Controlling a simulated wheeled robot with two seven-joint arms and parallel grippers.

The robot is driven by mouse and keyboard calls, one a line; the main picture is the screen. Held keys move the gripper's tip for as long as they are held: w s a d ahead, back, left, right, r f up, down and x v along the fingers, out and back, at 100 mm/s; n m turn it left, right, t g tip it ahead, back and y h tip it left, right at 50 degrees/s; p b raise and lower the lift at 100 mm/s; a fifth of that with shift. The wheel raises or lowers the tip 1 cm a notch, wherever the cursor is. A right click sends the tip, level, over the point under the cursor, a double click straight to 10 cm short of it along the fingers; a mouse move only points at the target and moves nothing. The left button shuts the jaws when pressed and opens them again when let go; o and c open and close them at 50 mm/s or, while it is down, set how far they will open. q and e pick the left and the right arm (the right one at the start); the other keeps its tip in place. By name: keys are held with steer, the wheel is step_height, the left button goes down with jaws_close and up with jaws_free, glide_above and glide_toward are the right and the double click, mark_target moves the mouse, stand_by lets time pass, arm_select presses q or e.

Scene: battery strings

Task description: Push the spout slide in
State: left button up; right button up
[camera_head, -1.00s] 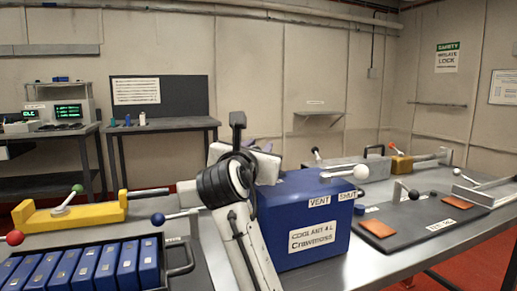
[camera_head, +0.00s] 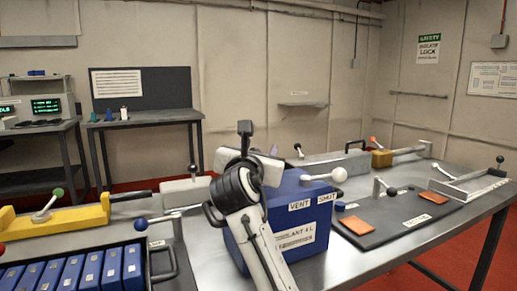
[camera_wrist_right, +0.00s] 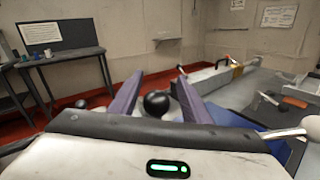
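A blue coolant box (camera_head: 299,220) with VENT and SHUT labels stands on the metal table. A lever with a white ball (camera_head: 339,174) sits at its top right. My right gripper (camera_head: 262,152) is over the box's back left side; my wrist and forearm cover part of the box. In the right wrist view its two fingers (camera_wrist_right: 157,92) are apart, with a black ball knob (camera_wrist_right: 157,103) showing between them. I cannot tell if they touch it. What the knob belongs to is hidden, and no part is clearly marked as the spout slide. My left gripper is out of view.
A yellow fixture (camera_head: 55,217) and a tray of blue cells (camera_head: 75,270) are at left. A dark mat (camera_head: 400,222) with orange pads lies at right. Grey fixtures (camera_head: 335,163) line the table's back. The front right tabletop (camera_head: 370,262) is bare.

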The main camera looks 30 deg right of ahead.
steer(key=shift+a, duration=0.15)
steer(key=shift+s+a, duration=0.15)
steer(key=shift+s, duration=0.05)
steer(key=p+v, duration=0.1)
steer(key=v, duration=0.7)
steer(key=shift+s+a, duration=0.2)
steer(key=shift+a, duration=0.05)
steer(key=shift+s+a+p, duration=0.3)
steer(key=shift+s+a, duration=0.05)
steer(key=shift+s, duration=0.05)
